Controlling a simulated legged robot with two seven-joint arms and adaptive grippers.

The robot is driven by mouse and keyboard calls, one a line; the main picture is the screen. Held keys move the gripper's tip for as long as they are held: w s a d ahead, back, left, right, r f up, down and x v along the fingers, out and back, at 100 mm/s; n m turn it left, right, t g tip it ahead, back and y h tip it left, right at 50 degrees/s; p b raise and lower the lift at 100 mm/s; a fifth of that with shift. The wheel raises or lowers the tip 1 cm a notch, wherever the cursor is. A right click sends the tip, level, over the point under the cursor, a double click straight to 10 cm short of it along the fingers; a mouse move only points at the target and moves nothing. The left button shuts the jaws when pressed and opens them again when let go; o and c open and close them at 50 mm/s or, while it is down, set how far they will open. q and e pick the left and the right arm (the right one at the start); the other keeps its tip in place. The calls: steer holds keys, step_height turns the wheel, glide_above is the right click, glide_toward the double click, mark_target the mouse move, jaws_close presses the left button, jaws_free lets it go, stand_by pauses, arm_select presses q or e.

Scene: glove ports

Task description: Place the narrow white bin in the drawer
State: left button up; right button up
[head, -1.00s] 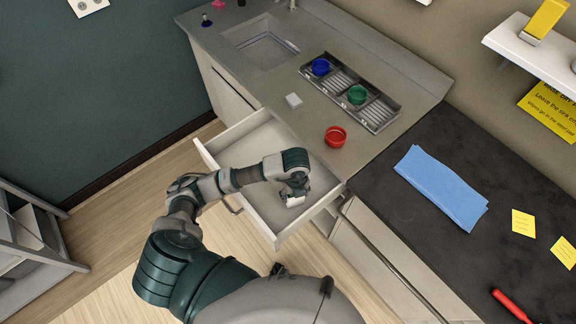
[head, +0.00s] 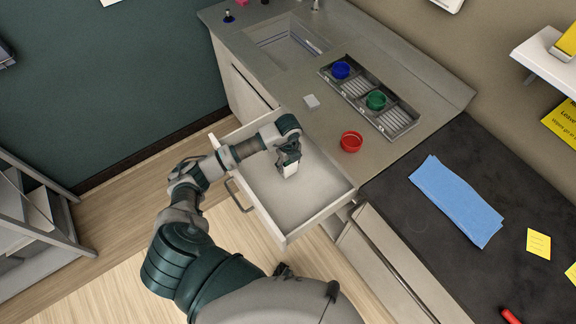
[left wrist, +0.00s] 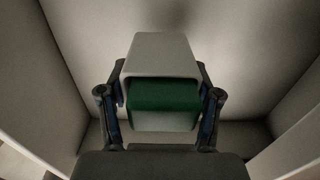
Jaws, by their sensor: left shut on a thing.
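The narrow white bin (head: 291,169) is inside the outline of the open drawer (head: 310,195), near its middle. My left gripper (head: 288,160) is shut on it from above. In the left wrist view the white bin (left wrist: 160,52) sits between the two fingers of the left gripper (left wrist: 163,105), and a green block-like part (left wrist: 163,96) shows at its near side. Drawer walls rise on both sides in that view. Whether the bin touches the drawer floor I cannot tell. My right gripper is not in view.
On the counter beside the drawer are a small white block (head: 312,102), a red bowl (head: 351,141) and a grey tray (head: 399,122) with blue and green bowls. A blue cloth (head: 455,200) lies on the dark counter. The drawer floor around the bin looks clear.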

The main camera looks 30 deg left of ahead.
arm_select(q)
steer(key=shift+w+a, duration=0.3)
steer(key=shift+a, duration=0.1)
steer(key=shift+a+f, duration=0.2)
steer(key=shift+f, duration=0.05)
step_height(320, 180, down, 2)
steer(key=shift+f, duration=0.6)
steer(key=shift+d, duration=0.1)
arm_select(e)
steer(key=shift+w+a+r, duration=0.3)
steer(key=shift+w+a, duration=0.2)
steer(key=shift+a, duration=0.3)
arm_select(q)
steer(key=o, duration=0.7)
steer(key=shift+f, duration=0.1)
steer(key=o, duration=0.5)
steer(key=shift+c, duration=0.2)
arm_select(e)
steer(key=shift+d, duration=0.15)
